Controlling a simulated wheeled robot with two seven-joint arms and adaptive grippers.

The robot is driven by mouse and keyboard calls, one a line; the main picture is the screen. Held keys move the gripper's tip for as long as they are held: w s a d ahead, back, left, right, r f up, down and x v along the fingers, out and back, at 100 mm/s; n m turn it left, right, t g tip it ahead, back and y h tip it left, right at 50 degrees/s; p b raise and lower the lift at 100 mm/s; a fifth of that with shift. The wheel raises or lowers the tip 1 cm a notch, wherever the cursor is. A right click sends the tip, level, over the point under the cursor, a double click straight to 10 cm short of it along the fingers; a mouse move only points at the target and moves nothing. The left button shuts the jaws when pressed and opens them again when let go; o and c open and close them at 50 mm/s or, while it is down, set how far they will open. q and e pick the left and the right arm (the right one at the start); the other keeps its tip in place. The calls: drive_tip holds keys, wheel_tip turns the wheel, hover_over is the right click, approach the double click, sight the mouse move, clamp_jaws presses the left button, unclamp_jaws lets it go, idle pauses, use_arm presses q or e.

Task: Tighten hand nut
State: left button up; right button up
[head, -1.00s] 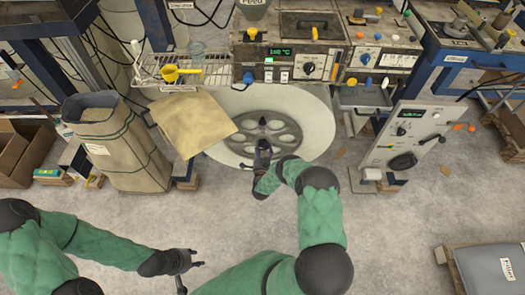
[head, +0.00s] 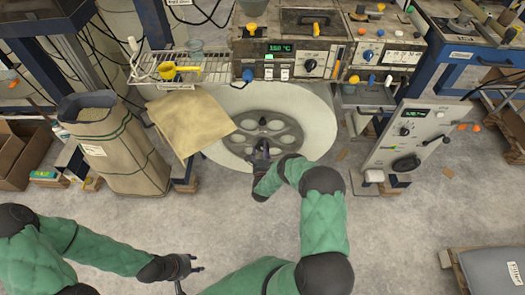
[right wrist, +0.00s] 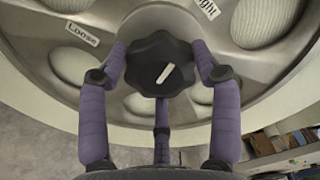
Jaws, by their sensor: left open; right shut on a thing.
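The black lobed hand nut (right wrist: 160,63) sits at the middle of a grey spoked wheel hub. A white mark on its face slants up to the right. The hub carries a "Loose" label (right wrist: 82,33) on the left and a "Tight" label (right wrist: 207,8) on the right. My right gripper (right wrist: 160,72) has its purple fingers closed around the nut. In the head view my right gripper (head: 262,150) is at the hub of the large white roll (head: 318,122) and hides most of the nut. My left gripper (head: 191,276) is open and empty above the floor.
A machine with a control panel (head: 290,60) stands above the roll. A tan sack (head: 115,150) and a brown sheet (head: 190,120) are to the left. A grey control box (head: 410,135) stands on the right. The floor in front is mostly clear.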

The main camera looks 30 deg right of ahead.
drive_tip(key=shift+a+f+m, duration=0.15)
drive_tip(key=shift+a+m, duration=0.3)
drive_tip(key=shift+m, duration=0.45)
drive_tip(key=o, duration=1.1)
drive_tip(key=shift+w, duration=0.15)
drive_tip(key=shift+o, duration=0.2)
drive_tip(key=shift+d, duration=0.1)
drive_tip(key=shift+d, duration=0.1)
drive_tip(key=v, duration=1.2)
